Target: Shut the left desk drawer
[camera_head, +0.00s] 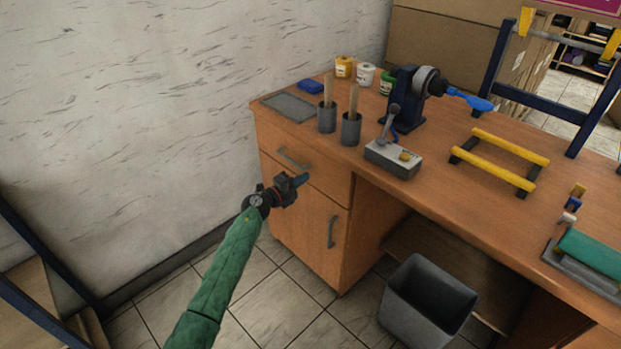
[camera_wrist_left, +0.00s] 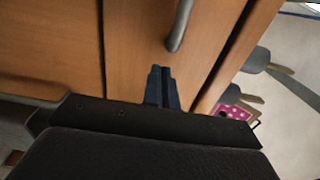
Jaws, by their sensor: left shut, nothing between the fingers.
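The wooden left desk drawer (camera_head: 325,178) is at the top of the desk's left cabinet, with a grey bar handle (camera_head: 293,158). Its front looks about level with the cabinet; I cannot tell whether a small gap is left. My left gripper (camera_head: 301,180) is shut and empty in front of the drawer's lower part, below the handle. In the left wrist view, the shut fingers (camera_wrist_left: 162,86) point at the wooden front (camera_wrist_left: 145,35), beside the handle (camera_wrist_left: 180,25). I cannot tell whether the fingertips touch the wood. My right gripper is out of view.
A cabinet door (camera_head: 310,228) with its own handle is below the drawer. A grey bin (camera_head: 425,300) stands on the tiled floor to the right. The desk top (camera_head: 450,205) holds two cups, a grey box, a blue machine and a yellow-barred frame. A wall is at the left.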

